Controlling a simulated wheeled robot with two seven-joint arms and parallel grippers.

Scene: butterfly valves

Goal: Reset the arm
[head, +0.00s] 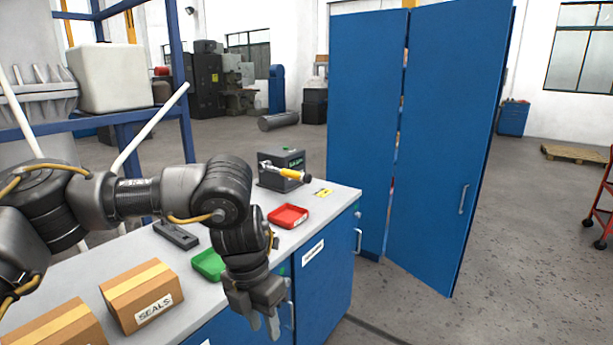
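My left arm comes in from the left, bends at the elbow and hangs down over the front edge of the workbench (335,205). My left gripper (261,322) points down in front of the blue cabinet fronts, near the bottom edge of the view. Its fingers look apart, with nothing seen between them. My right gripper is not in view. A grey device with a yellow-handled lever (293,174), which looks like a valve, stands at the back of the bench.
A red tray (288,216), a green tray (208,265), a dark flat block (176,235) and a SEALS carton (142,296) lie on the bench near my arm. A tall blue cabinet (437,140) with its door ajar stands right. Floor (420,325) before it is clear.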

